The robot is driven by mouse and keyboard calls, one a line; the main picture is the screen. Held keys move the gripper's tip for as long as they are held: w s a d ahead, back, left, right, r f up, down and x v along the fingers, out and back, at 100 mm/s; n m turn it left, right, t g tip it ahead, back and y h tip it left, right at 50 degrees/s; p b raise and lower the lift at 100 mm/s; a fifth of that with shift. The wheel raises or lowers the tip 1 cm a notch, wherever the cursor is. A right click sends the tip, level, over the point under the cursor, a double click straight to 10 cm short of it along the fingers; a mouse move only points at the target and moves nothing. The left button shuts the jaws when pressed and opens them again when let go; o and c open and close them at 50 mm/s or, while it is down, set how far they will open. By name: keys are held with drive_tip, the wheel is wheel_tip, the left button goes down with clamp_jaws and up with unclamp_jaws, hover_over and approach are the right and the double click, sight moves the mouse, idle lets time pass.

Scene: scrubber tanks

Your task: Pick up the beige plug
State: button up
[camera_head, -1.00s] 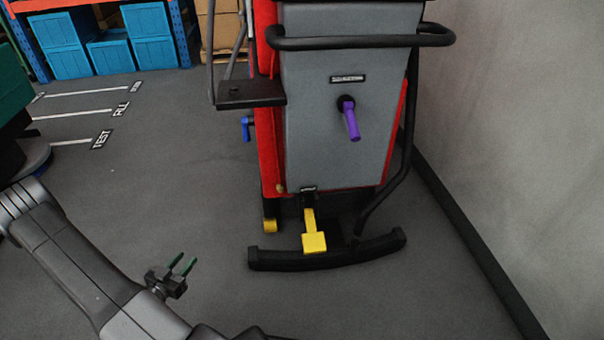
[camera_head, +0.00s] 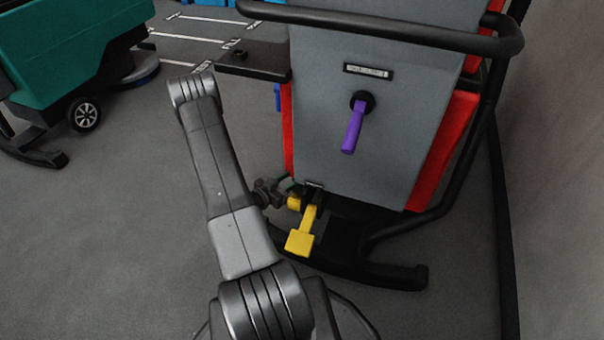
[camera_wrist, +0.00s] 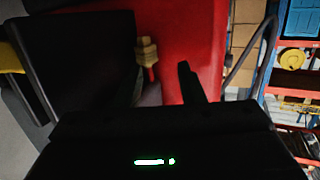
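The beige plug (camera_wrist: 147,50) shows in the wrist view, against the red side of the scrubber machine (camera_wrist: 178,35). A short red piece hangs at its lower end. My gripper (camera_wrist: 161,76) is open, its two dark fingers apart. The plug appears in the gap between them, beyond the tips and nearer the left finger. I see no contact. In the head view my gripper (camera_head: 286,186) is at the machine's lower left edge. The plug is hidden there.
In the head view, a yellow pedal (camera_head: 301,240) and a black curved bar (camera_head: 390,276) are just right of my gripper. A purple lever (camera_head: 353,130) is higher on the grey panel. A green machine (camera_head: 75,45) stands left. Floor between is clear.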

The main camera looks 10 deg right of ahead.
drive_tip(key=b+x, duration=0.1)
drive_tip(key=x, duration=0.3)
drive_tip(key=shift+w+d+f, duration=0.15)
drive_tip(key=shift+w, duration=0.05)
drive_tip(key=shift+c, duration=0.2)
clamp_jaws()
drive_tip(key=shift+r+p, duration=0.2)
drive_tip(key=shift+p, duration=0.1)
